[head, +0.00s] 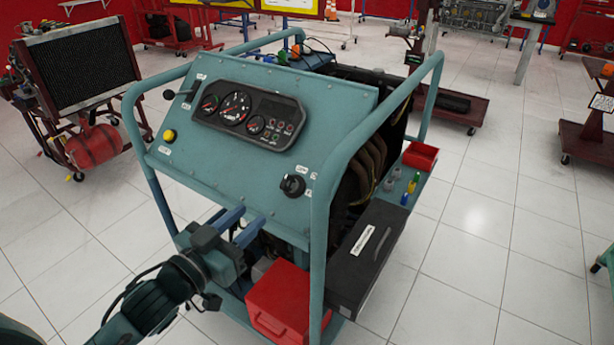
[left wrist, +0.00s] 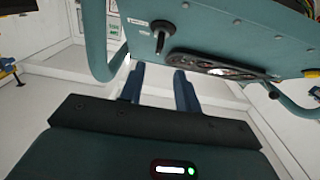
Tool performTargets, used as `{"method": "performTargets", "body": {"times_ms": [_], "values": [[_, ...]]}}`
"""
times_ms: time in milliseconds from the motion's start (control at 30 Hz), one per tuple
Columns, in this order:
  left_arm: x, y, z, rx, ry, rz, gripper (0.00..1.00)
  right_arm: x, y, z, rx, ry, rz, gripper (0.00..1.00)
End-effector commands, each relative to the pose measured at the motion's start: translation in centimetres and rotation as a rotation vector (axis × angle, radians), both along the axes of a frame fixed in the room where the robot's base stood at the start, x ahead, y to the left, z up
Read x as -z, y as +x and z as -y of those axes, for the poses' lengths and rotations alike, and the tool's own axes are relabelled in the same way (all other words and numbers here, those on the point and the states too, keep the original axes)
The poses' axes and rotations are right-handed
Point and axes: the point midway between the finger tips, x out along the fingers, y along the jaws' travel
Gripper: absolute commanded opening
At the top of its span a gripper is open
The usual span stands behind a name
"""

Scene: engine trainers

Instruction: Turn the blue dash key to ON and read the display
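The teal engine trainer has a slanted dash panel (head: 215,160). A black gauge cluster (head: 249,112) with round dials and small indicators sits on it; I cannot read values. A black rotary switch (head: 293,186) with small labels is at the panel's lower right. No clearly blue key shows on the dash. My left gripper (head: 238,222) is open and empty, with blue fingers apart below the panel's lower edge, left of the switch. In the left wrist view, its fingers (left wrist: 159,88) point toward the panel, where a black switch or lever (left wrist: 160,38) shows.
A yellow button (head: 169,135) and a black lever (head: 182,93) are on the panel's left. Teal tube rails (head: 322,215) frame the panel. A red box (head: 280,305) and a black case (head: 365,255) sit low at the front right. A radiator stand (head: 75,75) is at left.

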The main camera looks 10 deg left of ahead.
Motion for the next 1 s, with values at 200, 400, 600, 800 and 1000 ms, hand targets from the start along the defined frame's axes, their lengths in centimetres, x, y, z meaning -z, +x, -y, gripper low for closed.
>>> {"method": "performTargets", "body": {"times_ms": [200,400,600,800,1000], "values": [[-0.2,1.8,0.6,0.001,0.0,0.004,0.33,-0.1,-0.2,-0.2,-0.003,0.002,-0.004,0.0],[-0.2,5.2,1.9,0.001,0.001,0.004,0.33,0.0,-0.3,-0.1,-0.003,-0.002,-0.008,0.0],[-0.2,8.8,3.2,0.0,-0.001,0.003,0.33,0.2,-0.4,-0.1,-0.003,-0.006,-0.013,0.0],[0.0,11.3,4.2,0.001,0.001,0.001,0.33,0.3,-0.4,-0.1,-0.004,-0.009,-0.016,0.0],[0.0,12.3,4.5,0.001,0.001,0.0,0.33,0.3,-0.4,0.0,-0.003,-0.009,-0.016,0.0]]}}
